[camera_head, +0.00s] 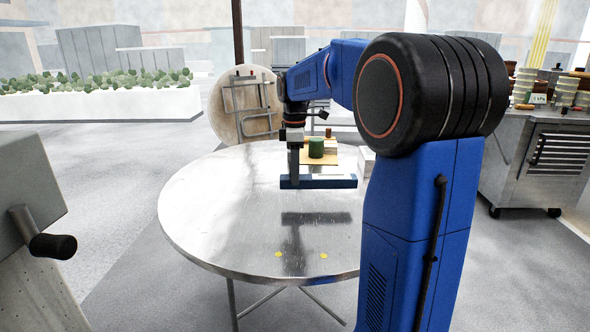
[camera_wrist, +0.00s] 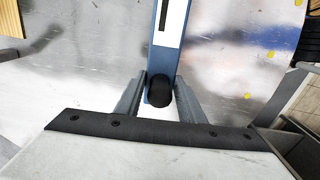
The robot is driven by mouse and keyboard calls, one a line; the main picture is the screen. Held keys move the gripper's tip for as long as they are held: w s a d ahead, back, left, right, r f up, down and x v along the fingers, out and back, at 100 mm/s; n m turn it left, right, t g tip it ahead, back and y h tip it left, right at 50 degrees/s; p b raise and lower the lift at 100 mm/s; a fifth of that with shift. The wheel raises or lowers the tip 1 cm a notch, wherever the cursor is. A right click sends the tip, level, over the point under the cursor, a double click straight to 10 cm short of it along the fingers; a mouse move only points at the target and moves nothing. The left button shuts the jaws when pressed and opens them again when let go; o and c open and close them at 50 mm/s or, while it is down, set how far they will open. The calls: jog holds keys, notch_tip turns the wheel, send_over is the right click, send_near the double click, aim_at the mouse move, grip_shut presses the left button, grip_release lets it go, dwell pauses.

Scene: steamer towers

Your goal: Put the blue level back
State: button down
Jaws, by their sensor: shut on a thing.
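The blue level (camera_head: 335,183), a long bar with a white label, is held level above the round metal table, with its shadow on the tabletop nearer to me. My gripper (camera_head: 291,172) is shut on the level's left end in the head view. In the wrist view the level (camera_wrist: 167,50) runs up between the two fingers, its black end cap low between them, and my gripper (camera_wrist: 158,95) closes on both sides of it. The fingers partly hide that end.
The round metal table (camera_head: 215,215) bears two yellow dots (camera_head: 278,254) near its front edge. A metal cart (camera_head: 545,165) with steamers stands right. The table's left side is clear.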

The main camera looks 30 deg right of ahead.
aim_at(295, 188)
jog(key=shift+f, duration=2.5)
jog(key=shift+f, duration=0.45)
jog(key=c, duration=1.1)
grip_release()
notch_tip(295, 188, up, 17)
jog(key=shift+r, duration=0.2)
